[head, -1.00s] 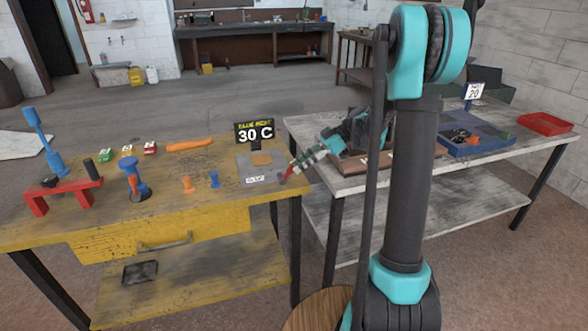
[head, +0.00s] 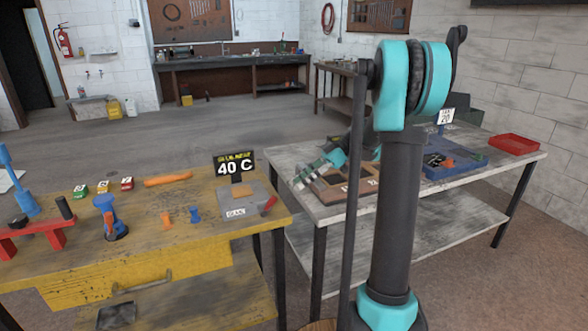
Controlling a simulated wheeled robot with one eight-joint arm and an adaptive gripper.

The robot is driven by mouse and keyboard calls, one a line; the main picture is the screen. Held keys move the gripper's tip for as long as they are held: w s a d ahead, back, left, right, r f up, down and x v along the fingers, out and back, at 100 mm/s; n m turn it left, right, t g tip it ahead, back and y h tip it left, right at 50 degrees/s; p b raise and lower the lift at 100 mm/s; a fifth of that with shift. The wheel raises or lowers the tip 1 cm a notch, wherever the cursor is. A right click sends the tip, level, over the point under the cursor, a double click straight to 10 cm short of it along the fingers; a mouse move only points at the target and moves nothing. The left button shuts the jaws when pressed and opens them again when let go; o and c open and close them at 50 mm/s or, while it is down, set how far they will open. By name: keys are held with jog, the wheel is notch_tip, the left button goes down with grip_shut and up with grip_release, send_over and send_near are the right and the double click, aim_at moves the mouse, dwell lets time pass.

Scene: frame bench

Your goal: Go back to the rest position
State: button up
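My gripper (head: 308,176), grey and teal, hangs over the left part of the grey right-hand table (head: 305,153), to the right of the yellow bench. It is small and angled here, so the finger gap is unclear. A red-tipped object (head: 268,205) lies at the right edge of the grey glue plate (head: 254,197), apart from my gripper. A tan piece (head: 239,195) sits on the plate. The sign (head: 234,165) behind it reads 40 C. My upright arm hides part of the right-hand table.
The yellow bench (head: 150,250) holds a red stand (head: 55,238), a blue tool (head: 110,218), small orange and blue pegs and an orange tool (head: 168,179). The right-hand table holds a wooden frame (head: 335,188), a blue tray (head: 455,170) and a red tray (head: 514,144). A gap separates the tables.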

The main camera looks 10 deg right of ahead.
jog(key=s+d+f+m+t+h, duration=0.3)
jog(key=s+f+m+h, duration=0.2)
jog(key=s+f+m, duration=0.2)
jog(key=s+d+f+m+t+h, duration=0.3)
jog(key=s+f+m+h, duration=0.3)
jog(key=s+m, duration=0.5)
jog(key=s+f, duration=0.2)
jog(key=s, duration=0.3)
jog(key=shift+d+m+t, duration=0.4)
